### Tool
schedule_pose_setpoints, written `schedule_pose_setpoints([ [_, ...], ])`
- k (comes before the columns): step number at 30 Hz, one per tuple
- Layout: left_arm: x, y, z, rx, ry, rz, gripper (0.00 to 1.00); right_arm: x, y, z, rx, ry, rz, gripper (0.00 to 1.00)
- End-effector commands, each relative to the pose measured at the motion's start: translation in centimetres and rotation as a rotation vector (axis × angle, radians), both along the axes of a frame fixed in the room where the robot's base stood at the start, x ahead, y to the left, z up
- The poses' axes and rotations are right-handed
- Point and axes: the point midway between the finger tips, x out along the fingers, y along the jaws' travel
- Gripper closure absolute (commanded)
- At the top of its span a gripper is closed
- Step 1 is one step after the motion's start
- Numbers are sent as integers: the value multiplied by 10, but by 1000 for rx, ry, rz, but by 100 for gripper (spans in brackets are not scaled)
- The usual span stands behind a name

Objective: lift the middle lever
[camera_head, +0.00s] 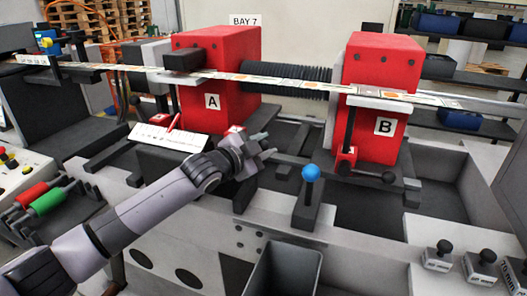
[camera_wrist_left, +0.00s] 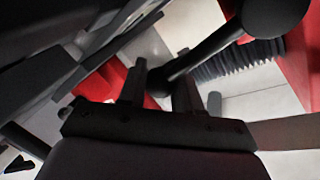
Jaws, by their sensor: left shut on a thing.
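Three lever spots show along the machine in the head view. The left lever has a black knob (camera_head: 135,100) near a red hub. The right lever, below red block B (camera_head: 372,120), has a black knob (camera_head: 388,177). My left gripper (camera_head: 264,145) is between them, in front of the lower right of red block A (camera_head: 213,85), and hides most of the middle lever. In the left wrist view, my left gripper (camera_wrist_left: 160,92) is shut on a dark lever rod, whose black ball knob (camera_wrist_left: 276,14) is beyond the fingers at upper right. My right gripper is out of view.
A blue-knobbed stick (camera_head: 311,173) stands right of my left gripper. A printed label strip (camera_head: 270,80) runs across both blocks. A white scale plate (camera_head: 168,138) lies left of the gripper. A grey bin (camera_head: 285,270) is at the front; black-knobbed weights (camera_head: 438,256) are at right.

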Motion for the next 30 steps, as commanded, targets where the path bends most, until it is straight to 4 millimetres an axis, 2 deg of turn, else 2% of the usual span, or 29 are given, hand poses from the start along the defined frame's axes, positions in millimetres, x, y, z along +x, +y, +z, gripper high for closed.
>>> schedule_pose_setpoints([
  [15,4,11,30,-326,105,-1,100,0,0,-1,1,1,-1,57],
  [30,5,14,37,-397,128,-2,100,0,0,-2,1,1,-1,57],
])
